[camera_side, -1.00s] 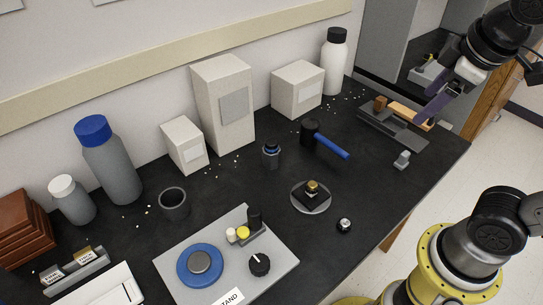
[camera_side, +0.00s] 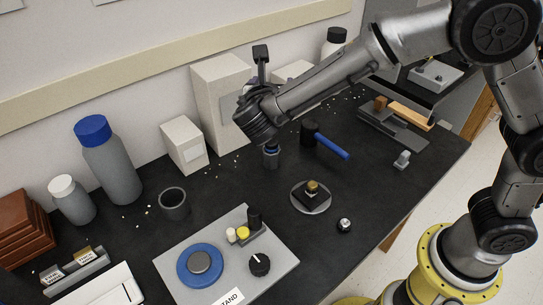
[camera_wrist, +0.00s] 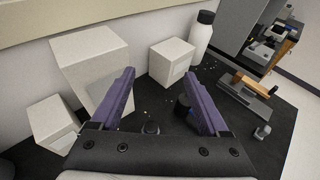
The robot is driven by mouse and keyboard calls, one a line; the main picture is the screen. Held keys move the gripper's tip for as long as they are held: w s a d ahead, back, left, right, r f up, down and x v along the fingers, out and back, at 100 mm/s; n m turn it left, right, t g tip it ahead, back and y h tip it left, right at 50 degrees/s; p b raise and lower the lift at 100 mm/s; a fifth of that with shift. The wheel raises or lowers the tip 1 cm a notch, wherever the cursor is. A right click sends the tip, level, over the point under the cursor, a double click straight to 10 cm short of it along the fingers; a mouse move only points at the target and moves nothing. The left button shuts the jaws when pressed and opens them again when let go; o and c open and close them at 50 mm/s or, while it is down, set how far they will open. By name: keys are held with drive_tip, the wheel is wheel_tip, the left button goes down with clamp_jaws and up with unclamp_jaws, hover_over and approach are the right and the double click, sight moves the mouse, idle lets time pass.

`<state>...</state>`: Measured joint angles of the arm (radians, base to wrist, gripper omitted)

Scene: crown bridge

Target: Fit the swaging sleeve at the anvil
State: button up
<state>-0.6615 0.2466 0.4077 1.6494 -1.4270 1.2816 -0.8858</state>
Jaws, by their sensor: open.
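My gripper (camera_wrist: 160,75) has two purple fingers spread wide apart with nothing between them in the wrist view. A small dark cylinder with a blue band (camera_side: 271,159), possibly the swaging sleeve, stands upright on the bench, just below my wrist in the picture. A dark round top (camera_wrist: 151,127) by the gripper's base in the wrist view may be the same piece.
A hammer with a blue handle (camera_side: 331,144) lies close right of the cylinder. Pale boxes (camera_side: 184,145) and a white bottle (camera_wrist: 199,38) line the wall. A small metal piece (camera_side: 345,226) lies near the front. A grey board (camera_side: 181,245) carries a blue disc.

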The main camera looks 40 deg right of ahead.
approach(272, 139)
drive_tip(key=x, duration=0.5)
drive_tip(key=shift+s+d+f, duration=0.1)
drive_tip(key=shift+s+f, duration=0.15)
drive_tip(key=shift+f, duration=0.05)
drive_tip(key=shift+a+f+x, duration=0.15)
drive_tip(key=shift+f+x, duration=0.05)
drive_tip(key=shift+x, duration=1.65)
drive_tip(key=shift+a+f+x, duration=0.1)
drive_tip(key=shift+f+x, duration=0.05)
drive_tip(key=shift+x, duration=1.7)
drive_tip(key=shift+w, duration=0.15)
clamp_jaws()
drive_tip(key=shift+r, duration=0.15)
